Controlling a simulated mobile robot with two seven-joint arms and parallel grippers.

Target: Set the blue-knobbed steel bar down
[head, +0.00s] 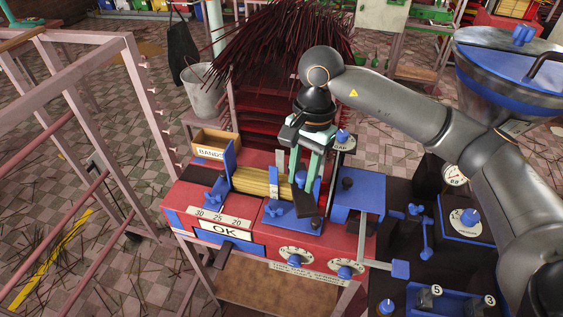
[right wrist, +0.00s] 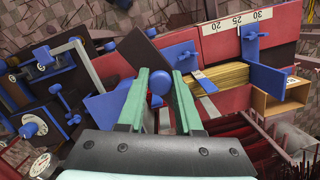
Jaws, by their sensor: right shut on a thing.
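My right gripper (head: 305,182) reaches down over the red machine, with its pale green fingers closed around a blue knob (right wrist: 158,82). The knob sits between the fingertips in the right wrist view (right wrist: 160,84). I take it for the knob of the steel bar; the bar below it is mostly hidden by the fingers. A bundle of yellow sticks (head: 258,182) lies beside the gripper, between blue plates. A narrow pale metal strip (head: 274,181) crosses the bundle near the fingers. I cannot tell whether the held bar touches the machine. My left gripper is not in view.
The red machine (head: 185,192) has a 30-25-20 scale (head: 220,217), an OK plate (head: 226,231) and dials on its front. A wooden BANDS box (head: 215,143) stands at its back left. A rack of dark red sticks (head: 275,50) rises behind. Blue-fitted black equipment (head: 440,245) crowds the right.

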